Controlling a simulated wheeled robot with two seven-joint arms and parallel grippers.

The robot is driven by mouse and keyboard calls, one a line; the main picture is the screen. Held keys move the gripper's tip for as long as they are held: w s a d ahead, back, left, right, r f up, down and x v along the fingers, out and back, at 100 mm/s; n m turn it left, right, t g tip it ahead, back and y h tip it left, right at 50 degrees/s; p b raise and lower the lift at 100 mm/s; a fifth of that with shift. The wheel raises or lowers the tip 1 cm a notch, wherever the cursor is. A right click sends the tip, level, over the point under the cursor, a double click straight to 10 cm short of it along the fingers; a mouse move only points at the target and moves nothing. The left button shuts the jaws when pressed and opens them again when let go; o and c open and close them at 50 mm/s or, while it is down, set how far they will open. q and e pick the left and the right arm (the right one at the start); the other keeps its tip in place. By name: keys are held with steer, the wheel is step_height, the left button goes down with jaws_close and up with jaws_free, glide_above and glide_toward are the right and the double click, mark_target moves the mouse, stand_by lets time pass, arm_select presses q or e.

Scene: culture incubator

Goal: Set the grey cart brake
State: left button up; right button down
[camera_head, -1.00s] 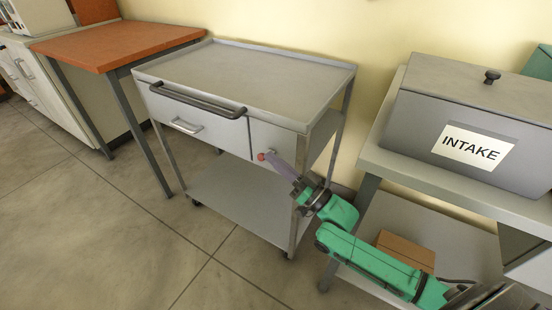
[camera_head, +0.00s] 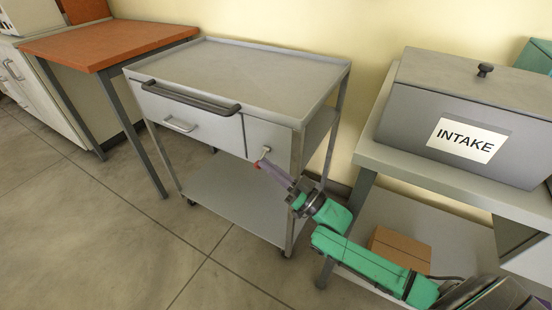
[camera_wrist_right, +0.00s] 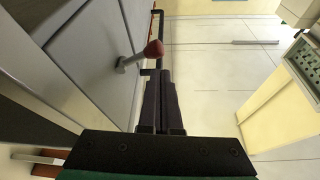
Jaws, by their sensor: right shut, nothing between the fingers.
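The grey cart (camera_head: 240,72) stands in the middle of the head view. Its brake lever (camera_head: 264,152) is on the small front panel right of the drawer, a pale shaft with a red knob (camera_head: 257,165) pointing down and left. In the right wrist view the lever shaft (camera_wrist_right: 128,63) stands out from the panel, and the red knob (camera_wrist_right: 154,48) is just past and left of the fingertips. My right gripper (camera_head: 264,168) is shut and empty, its fingertips close beside the knob; its fingers (camera_wrist_right: 165,76) show together. Contact cannot be told. My left gripper is not in view.
A grey table with the INTAKE box (camera_head: 465,125) stands right of the cart, with a cardboard box (camera_head: 402,248) on its lower shelf. An orange-topped table (camera_head: 105,42) is at the left. The floor before the cart is clear.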

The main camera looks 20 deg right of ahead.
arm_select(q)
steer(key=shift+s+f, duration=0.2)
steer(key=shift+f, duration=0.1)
arm_select(e)
steer(key=v, duration=1.4)
steer(key=shift+s+d, duration=0.15)
steer(key=shift+s, duration=0.05)
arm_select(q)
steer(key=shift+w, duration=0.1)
